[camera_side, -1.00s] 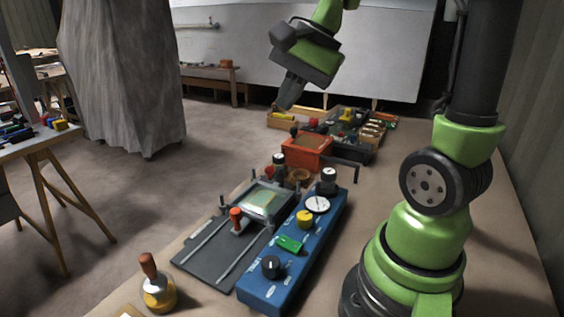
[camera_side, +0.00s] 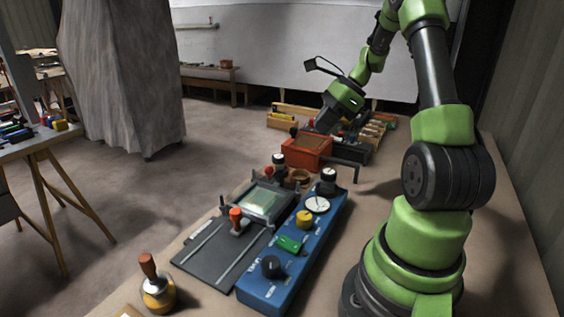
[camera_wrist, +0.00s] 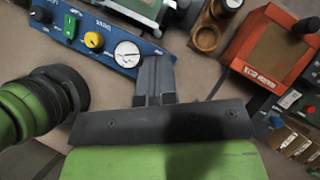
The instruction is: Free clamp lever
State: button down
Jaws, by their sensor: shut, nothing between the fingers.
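A grey fixture plate (camera_side: 208,262) with two rails lies on the bench in the side view. A handle with an orange-red grip (camera_side: 236,215) stands upright on it. I cannot tell for sure whether this handle is the clamp lever. My gripper (camera_side: 323,124) is above the far part of the bench, behind the orange box, pointing down and empty. In the wrist view my gripper (camera_wrist: 155,62) shows its fingers together, in front of the edge of the blue control panel (camera_wrist: 118,31). Nothing is held.
The blue panel (camera_side: 262,285) has knobs, a green switch and a round dial (camera_side: 317,204). An orange box (camera_side: 303,151), a thin dark bracket (camera_side: 345,165) and filled trays stand beyond it. A wood-handled stamp-like tool (camera_side: 157,284) is at the near left. Bare bench lies right of the panel.

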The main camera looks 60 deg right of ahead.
jog(key=x, duration=0.4)
jog(key=w+r+x, duration=0.1)
jog(key=x, duration=0.4)
jog(key=a+x, duration=0.1)
jog(key=x, duration=0.3)
jog(key=shift+w+a, duration=0.15)
jog(key=shift+w, duration=0.15)
